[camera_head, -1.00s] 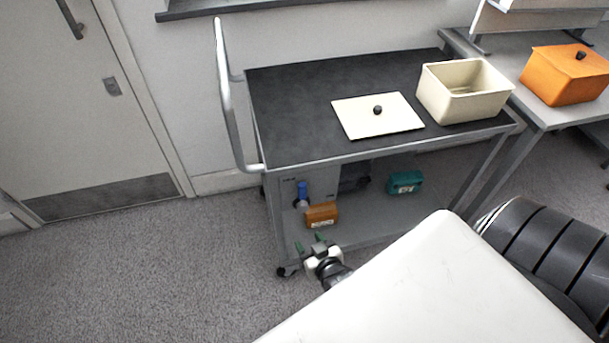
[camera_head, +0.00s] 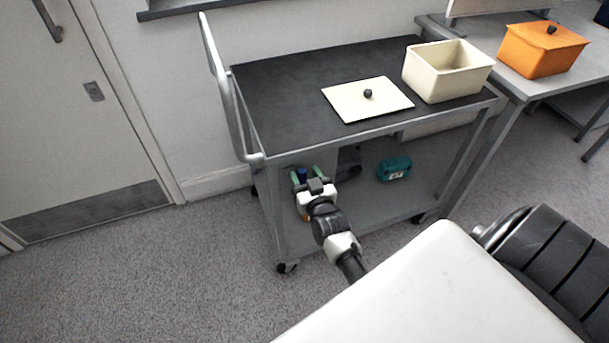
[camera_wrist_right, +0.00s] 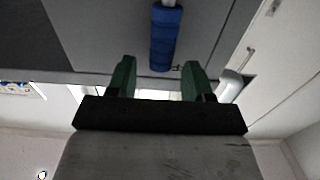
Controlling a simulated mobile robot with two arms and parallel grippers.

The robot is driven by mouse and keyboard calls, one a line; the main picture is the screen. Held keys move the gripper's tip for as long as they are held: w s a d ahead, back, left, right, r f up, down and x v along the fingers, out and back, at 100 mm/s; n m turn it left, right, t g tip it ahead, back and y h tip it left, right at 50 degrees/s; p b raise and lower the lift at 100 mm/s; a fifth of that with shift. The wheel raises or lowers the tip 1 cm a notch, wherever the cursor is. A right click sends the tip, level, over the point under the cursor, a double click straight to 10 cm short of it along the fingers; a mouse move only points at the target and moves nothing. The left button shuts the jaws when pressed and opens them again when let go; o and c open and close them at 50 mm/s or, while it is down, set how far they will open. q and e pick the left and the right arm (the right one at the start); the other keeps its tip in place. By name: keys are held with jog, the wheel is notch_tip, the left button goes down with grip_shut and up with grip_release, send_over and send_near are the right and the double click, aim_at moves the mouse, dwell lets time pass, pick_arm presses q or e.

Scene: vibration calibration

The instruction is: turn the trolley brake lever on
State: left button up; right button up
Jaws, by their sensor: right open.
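The trolley (camera_head: 262,225) has a grey frame, a black top and a lower shelf. Its brake lever has a blue grip (camera_head: 302,174) at the panel above the lower shelf. In the right wrist view the blue grip (camera_wrist_right: 166,42) is just beyond and between the green fingertips, with a clear gap on either side. My right gripper (camera_head: 308,172) is open and empty in front of the lever; its open fingers also show in the right wrist view (camera_wrist_right: 158,68). The gripper hides part of the lever's mount. My left gripper is out of view.
On the trolley top lie a cream lid (camera_head: 350,104) and an open cream box (camera_head: 433,85). A teal box (camera_head: 394,168) sits on the lower shelf; a brown one is mostly hidden behind my gripper. An orange box (camera_head: 540,58) stands on the right table. Floor on the left is clear.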

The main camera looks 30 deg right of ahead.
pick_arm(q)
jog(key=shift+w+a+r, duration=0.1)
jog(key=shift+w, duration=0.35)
pick_arm(e)
jog(key=shift+w, duration=0.3)
grip_shut()
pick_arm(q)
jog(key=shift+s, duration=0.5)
